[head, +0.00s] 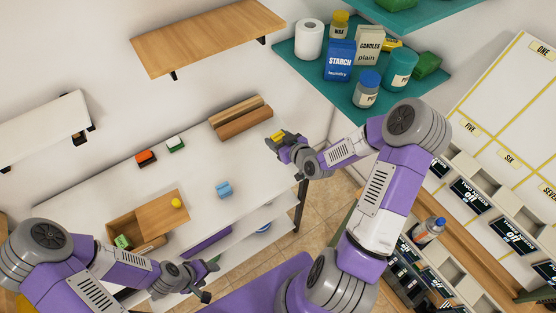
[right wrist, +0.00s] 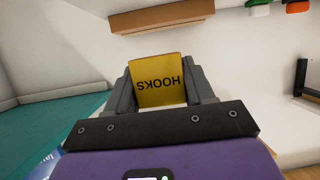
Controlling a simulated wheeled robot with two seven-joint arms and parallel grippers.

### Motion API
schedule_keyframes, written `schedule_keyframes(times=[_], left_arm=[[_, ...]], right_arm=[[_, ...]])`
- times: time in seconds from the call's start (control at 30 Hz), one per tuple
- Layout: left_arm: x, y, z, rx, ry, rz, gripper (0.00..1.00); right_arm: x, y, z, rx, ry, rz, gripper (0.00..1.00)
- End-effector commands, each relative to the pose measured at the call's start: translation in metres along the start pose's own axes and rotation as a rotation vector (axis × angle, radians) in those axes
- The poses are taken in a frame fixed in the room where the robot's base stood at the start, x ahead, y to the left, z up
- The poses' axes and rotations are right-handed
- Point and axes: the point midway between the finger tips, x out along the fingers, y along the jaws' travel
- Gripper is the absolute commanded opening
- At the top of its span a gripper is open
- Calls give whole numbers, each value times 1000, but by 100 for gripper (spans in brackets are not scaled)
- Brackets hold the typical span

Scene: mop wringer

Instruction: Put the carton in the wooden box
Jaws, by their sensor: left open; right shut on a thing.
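A small yellow carton marked HOOKS (right wrist: 158,80) is between the fingers of my right gripper (right wrist: 160,92). In the head view the carton (head: 277,136) and right gripper (head: 284,141) are above the back right of the white table. The wooden box (head: 122,227) sits at the table's front left, well left of the carton. A wooden lid with a yellow knob (head: 160,212) covers its right part; its left part is open and shows a green item (head: 122,241). My left gripper (head: 212,282) is open and empty, at the table's front edge, right of and nearer than the box.
The white table (head: 110,190) holds a blue block (head: 224,189), red (head: 146,158) and green (head: 175,145) items, and a brown wooden piece (head: 243,124) at the back. A teal shelf (head: 310,75) with several goods stands at right. The table's middle is mostly clear.

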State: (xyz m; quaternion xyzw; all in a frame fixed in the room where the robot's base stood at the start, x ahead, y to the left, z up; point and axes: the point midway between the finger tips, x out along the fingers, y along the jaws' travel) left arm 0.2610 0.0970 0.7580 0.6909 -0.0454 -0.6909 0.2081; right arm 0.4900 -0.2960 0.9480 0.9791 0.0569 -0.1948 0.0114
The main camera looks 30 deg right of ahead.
Motion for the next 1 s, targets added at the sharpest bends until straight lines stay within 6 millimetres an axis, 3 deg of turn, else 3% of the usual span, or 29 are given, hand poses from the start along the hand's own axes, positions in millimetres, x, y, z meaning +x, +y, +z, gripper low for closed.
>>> schedule_keyframes(times=[0.13, 0.4, 0.63, 0.8, 1.0], left_arm=[[1, 0, 0, 0, 0, 0, 61], [8, -3, 0, 0, 0, 0, 61], [11, -4, 0, 0, 0, 0, 61], [16, -6, -1, 0, 0, 0, 61], [16, -6, -1, 0, 0, 0, 61]], right_arm=[[2, 0, 6, 3, -2, -1, 23], [20, 0, 48, 5, -2, 1, 23], [26, 0, 64, 3, -1, 0, 23], [36, -1, 87, 3, -1, 0, 23], [37, 0, 89, 0, 1, 0, 23]])
